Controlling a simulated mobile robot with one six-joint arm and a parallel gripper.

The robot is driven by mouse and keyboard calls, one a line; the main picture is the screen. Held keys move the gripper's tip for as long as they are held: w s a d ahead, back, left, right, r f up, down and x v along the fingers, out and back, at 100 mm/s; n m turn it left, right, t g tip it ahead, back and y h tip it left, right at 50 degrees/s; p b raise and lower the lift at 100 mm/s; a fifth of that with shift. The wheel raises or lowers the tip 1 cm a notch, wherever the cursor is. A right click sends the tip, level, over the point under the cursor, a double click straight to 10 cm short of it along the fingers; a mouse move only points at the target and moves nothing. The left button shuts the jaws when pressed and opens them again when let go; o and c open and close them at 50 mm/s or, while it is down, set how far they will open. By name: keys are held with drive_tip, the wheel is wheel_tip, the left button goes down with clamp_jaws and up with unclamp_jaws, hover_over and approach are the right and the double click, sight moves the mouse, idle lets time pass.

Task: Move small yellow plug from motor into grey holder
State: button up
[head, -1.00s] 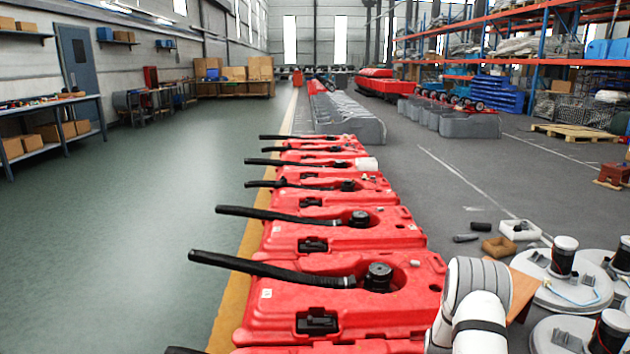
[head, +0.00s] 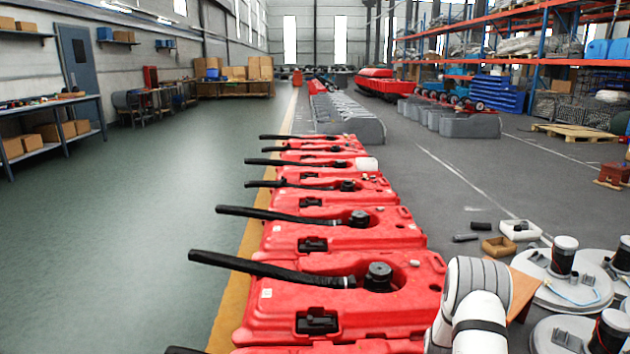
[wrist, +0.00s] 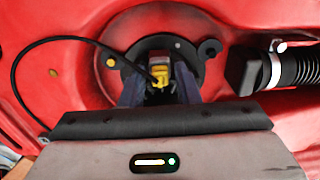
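The small yellow plug (wrist: 160,72) is in the wrist view, set against the black round motor (wrist: 190,58) in a red tank body. A thin black cable (wrist: 28,47) loops from the left to the plug. My gripper (wrist: 160,88) has one finger on each side of the plug; whether the fingers press on it or stand just apart cannot be told. The lower part of the plug is partly shaded between the fingers. I cannot make out the grey holder for certain in either view. The head view shows my arm but not my gripper.
A ribbed black hose (wrist: 300,65) with a pale clamp lies right of the motor. In the head view, a row of red tanks (head: 345,290) with black hoses stretches away. Round white-grey lids (head: 560,290) lie at right. The green floor (head: 120,240) at left is clear.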

drive_tip(key=o, duration=0.9)
wheel_tip(320, 180, up, 8)
drive_tip(key=shift+f+p, duration=0.1)
drive_tip(key=shift+p, duration=0.95)
